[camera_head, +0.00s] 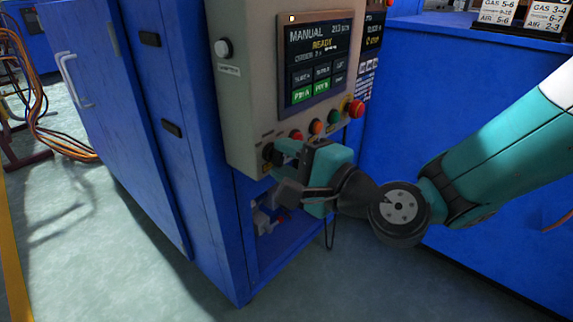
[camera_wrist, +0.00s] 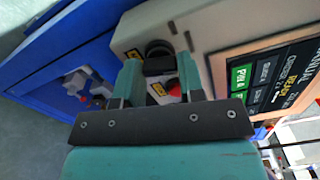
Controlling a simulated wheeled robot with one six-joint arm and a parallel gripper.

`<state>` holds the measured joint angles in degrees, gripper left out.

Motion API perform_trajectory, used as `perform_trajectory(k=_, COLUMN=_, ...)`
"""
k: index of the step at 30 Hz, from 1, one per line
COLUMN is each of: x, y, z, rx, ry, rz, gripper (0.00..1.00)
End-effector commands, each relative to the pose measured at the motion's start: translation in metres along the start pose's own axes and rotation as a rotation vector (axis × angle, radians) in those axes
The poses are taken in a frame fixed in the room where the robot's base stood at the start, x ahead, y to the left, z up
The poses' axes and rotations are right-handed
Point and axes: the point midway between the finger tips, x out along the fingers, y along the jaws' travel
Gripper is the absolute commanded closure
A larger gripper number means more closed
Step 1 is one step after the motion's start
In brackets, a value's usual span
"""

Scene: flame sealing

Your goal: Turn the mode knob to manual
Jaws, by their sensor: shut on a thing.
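The mode knob (camera_wrist: 158,52) is a black rotary knob at the lower left corner of the beige control panel (camera_head: 245,100). In the head view the knob (camera_head: 268,152) is partly hidden by my gripper. My gripper (camera_wrist: 160,75) has its two teal fingers on either side of the knob's grip and is shut on it. In the head view my gripper (camera_head: 285,160) reaches the panel from the right. The screen (camera_head: 316,60) reads MANUAL, with READY below it.
Red, orange and green buttons (camera_head: 316,127) sit right of the knob, with a red mushroom button (camera_head: 355,108) beyond. A white knob (camera_head: 222,48) is on the panel's left side. The blue cabinet (camera_head: 170,130) is left. Below the panel is an open recess (camera_head: 285,235) with fittings.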

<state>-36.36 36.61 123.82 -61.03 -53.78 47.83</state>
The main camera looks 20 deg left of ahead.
Motion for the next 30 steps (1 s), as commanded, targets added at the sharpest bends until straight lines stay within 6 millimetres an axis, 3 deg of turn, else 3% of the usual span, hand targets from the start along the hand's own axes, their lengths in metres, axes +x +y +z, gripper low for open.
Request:
perform_trajectory(k=12, x=-0.0002, y=0.0013, z=0.0001, rx=-0.201, ry=-0.001, rz=0.001, gripper=0.88)
perform_trajectory(k=29, x=-0.0003, y=0.0007, z=0.0002, rx=-0.233, ry=-0.001, rz=0.002, gripper=0.88)
perform_trajectory(k=30, x=-0.0003, y=0.0007, z=0.0002, rx=-0.233, ry=-0.001, rz=0.002, gripper=0.57)
